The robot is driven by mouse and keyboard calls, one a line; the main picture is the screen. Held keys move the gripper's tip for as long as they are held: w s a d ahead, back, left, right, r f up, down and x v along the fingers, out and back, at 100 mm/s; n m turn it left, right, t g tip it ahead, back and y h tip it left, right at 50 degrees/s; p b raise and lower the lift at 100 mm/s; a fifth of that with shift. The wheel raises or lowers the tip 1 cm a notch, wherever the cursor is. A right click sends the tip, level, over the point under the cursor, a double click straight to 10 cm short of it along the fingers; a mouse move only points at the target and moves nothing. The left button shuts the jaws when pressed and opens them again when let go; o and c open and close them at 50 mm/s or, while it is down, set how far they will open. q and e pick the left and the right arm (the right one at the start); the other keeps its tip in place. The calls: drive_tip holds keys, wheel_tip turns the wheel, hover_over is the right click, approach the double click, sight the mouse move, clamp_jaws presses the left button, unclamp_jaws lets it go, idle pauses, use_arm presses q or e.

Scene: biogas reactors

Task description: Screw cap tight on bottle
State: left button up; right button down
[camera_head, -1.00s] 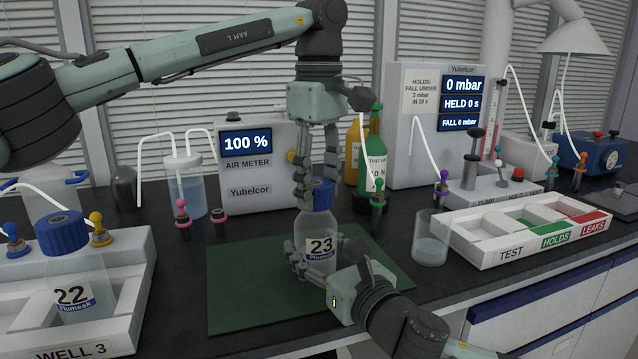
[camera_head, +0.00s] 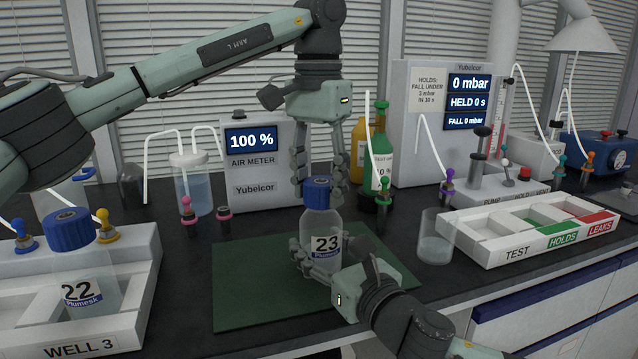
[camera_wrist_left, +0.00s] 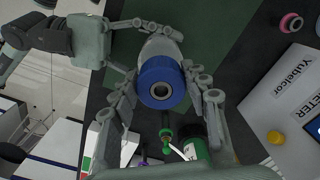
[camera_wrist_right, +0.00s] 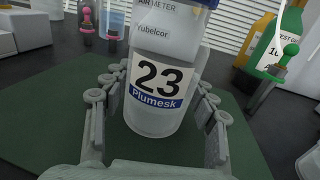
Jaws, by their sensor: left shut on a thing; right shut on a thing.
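Bottle 23 (camera_head: 322,228), clear with a blue cap (camera_head: 317,190), stands upright on the green mat (camera_head: 250,300). My left gripper (camera_head: 320,197) points down from above, with its fingers on either side of the cap and shut on it. The left wrist view shows the cap (camera_wrist_left: 161,83) from above between the fingers (camera_wrist_left: 158,92). My right gripper (camera_head: 316,258) is shut around the lower body of the bottle from the front right. The right wrist view shows the label on the bottle (camera_wrist_right: 158,85) between its fingers. The cap's thread is hidden.
Bottle 22 (camera_head: 80,262) stands in the well 3 holder (camera_head: 110,335) at the left. The air meter (camera_head: 255,190) and a green bottle (camera_head: 381,150) stand behind the mat. A beaker (camera_head: 437,235) and the test tray (camera_head: 480,258) are at the right.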

use_arm(q)
drive_tip(key=o, duration=1)
drive_tip(key=shift+r, duration=2.3)
drive_tip(key=shift+c, duration=0.5)
